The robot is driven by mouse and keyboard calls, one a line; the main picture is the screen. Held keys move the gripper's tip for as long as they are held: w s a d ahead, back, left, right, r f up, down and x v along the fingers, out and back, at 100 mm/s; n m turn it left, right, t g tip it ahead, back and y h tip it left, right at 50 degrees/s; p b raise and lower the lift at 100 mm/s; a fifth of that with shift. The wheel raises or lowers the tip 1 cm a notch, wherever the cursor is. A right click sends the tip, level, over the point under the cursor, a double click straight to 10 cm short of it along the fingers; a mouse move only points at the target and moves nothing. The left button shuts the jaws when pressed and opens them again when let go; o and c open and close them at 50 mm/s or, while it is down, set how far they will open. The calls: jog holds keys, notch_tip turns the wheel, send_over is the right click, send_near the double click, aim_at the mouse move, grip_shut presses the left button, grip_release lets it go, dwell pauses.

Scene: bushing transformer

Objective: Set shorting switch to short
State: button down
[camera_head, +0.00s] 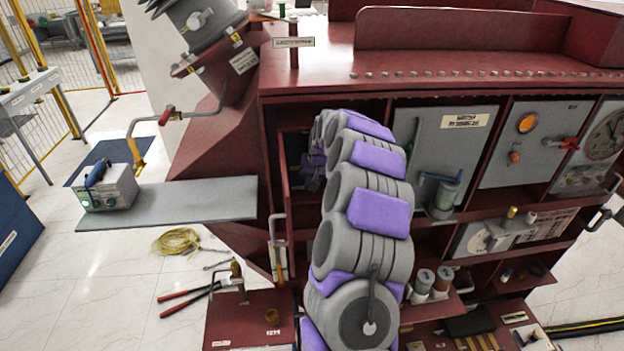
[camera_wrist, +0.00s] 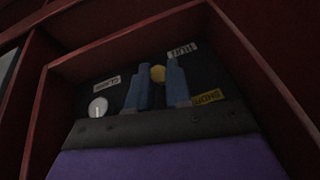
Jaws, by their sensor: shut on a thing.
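In the wrist view my gripper (camera_wrist: 156,82) has its two blue-grey fingers upright inside a dark red-framed compartment. Most of the switch is hidden behind the fingers. A white label (camera_wrist: 182,48) is at the upper right of the knob, another white label (camera_wrist: 107,83) is at the left, and a yellow label (camera_wrist: 207,97) is at the lower right. Their text is too blurred to read. In the head view my arm hides the gripper and switch.
A white round part (camera_wrist: 97,106) sits left of the fingers. The compartment's red walls (camera_wrist: 268,75) stand close around the gripper. In the head view, a grey panel (camera_head: 441,150) lies right of my arm, and a grey shelf (camera_head: 190,203) sticks out at the left.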

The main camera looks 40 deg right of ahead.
jog(key=shift+w+d+r, duration=0.1)
jog(key=shift+r, duration=0.1)
jog(key=c, duration=1.1)
grip_release()
jog(key=shift+d+f, duration=0.1)
jog(key=shift+f, duration=0.1)
jog(key=shift+o, duration=0.2)
jog(key=v, duration=1.7)
jog(key=shift+r, duration=0.1)
